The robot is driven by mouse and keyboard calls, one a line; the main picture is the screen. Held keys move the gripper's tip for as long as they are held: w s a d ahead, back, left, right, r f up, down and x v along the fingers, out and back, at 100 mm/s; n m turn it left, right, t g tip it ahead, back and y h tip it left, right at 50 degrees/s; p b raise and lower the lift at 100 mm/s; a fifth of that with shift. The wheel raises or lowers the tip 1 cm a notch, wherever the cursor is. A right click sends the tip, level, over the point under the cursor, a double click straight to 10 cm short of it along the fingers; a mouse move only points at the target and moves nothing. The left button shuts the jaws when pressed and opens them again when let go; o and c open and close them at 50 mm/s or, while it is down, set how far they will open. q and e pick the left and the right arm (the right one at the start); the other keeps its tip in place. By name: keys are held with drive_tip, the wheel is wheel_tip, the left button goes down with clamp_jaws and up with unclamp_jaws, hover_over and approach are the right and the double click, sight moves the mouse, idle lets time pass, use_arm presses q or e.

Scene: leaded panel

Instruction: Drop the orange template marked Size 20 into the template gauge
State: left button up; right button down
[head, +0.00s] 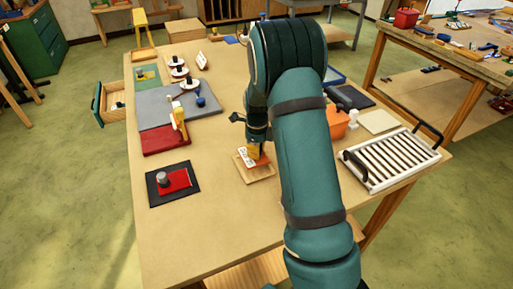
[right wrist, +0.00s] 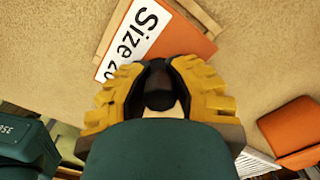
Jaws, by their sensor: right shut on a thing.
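The orange template (right wrist: 181,49), with a white label reading "Size 20", is in the grip of my right gripper (right wrist: 160,92). The yellow fingers are shut on it, and its held part is largely hidden. In the head view, the right gripper (head: 254,148) points down over the wooden template gauge (head: 260,177), with the template's white label (head: 246,156) just beneath the fingers. In the wrist view, the gauge's wooden rim (right wrist: 198,22) shows along two sides of the template. I cannot tell whether the template rests inside the gauge or just above it. My left gripper is not in view.
A black mat with a red block (head: 175,181) lies left of the gauge. A grey mat (head: 150,112) is farther back. An orange bin (head: 337,124) and a white slatted rack (head: 390,160) stand right of my arm. The front tabletop is clear.

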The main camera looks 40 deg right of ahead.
drive_tip(key=shift+f+b, duration=0.55)
drive_tip(key=shift+f, duration=0.75)
drive_tip(key=shift+r+p, duration=0.1)
drive_tip(key=shift+p, duration=0.75)
idle(0.8)
drive_tip(key=shift+f+b, duration=0.55)
drive_tip(key=shift+f, duration=0.5)
drive_tip(key=c, duration=0.8)
unclamp_jaws()
drive_tip(key=shift+c, duration=0.2)
drive_tip(key=shift+r, duration=0.1)
wheel_tip(320, 180, up, 12)
drive_tip(key=shift+s, duration=0.1)
